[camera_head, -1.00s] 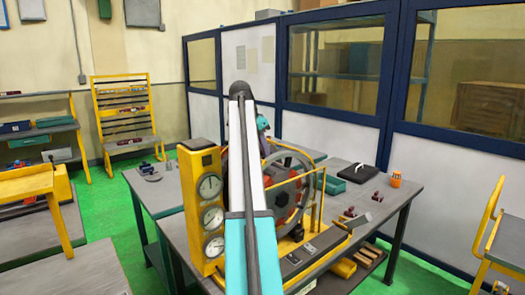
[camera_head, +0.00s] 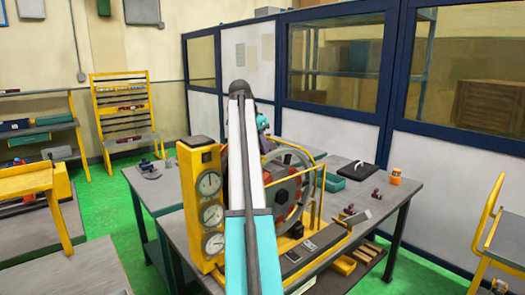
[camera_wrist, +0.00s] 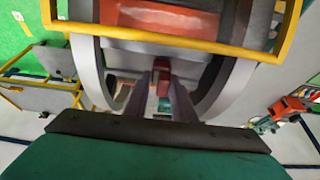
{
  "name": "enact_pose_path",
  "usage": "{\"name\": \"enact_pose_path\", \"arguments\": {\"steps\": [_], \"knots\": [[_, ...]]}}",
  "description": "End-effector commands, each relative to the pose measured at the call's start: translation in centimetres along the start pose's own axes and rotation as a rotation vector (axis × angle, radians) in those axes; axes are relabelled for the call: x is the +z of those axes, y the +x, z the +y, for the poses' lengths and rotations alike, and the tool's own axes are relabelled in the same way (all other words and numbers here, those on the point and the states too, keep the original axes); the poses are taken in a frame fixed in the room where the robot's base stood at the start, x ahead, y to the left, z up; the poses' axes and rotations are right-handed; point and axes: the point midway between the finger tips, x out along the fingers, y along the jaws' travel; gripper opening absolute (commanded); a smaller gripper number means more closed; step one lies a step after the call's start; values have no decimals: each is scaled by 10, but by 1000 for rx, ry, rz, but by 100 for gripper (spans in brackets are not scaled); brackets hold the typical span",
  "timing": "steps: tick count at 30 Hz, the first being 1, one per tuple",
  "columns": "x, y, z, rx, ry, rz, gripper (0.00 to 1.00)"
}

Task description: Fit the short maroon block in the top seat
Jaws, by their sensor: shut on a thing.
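In the wrist view, my gripper (camera_wrist: 163,92) has its two dark fingers close together on a small maroon block (camera_wrist: 163,76). The block sits between the fingertips, inside the grey stator ring (camera_wrist: 222,88). I cannot tell whether it touches a seat. In the head view the large grey ring (camera_head: 308,172) stands upright in a yellow frame on the table. My arm crosses in front of it and hides my gripper, the held block and part of the ring.
A yellow bar (camera_wrist: 170,38) crosses the ring in the wrist view. A yellow post with dials (camera_head: 203,200) stands left of my arm. Loose dark red parts (camera_head: 376,195), an orange cup (camera_head: 396,177) and a black clipboard (camera_head: 358,170) lie on the right of the table (camera_head: 385,222).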

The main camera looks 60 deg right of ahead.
Motion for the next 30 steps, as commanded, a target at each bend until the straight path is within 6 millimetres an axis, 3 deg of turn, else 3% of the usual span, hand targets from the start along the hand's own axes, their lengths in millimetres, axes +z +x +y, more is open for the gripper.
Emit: {"name": "enact_pose_path", "arguments": {"steps": [13,14,17,30], "knots": [[2,5,0,0,0,0,0],[2,5,0,0,0,0,28],[2,5,0,0,0,0,45],[2,1,-1,-1,-1,0,45]]}}
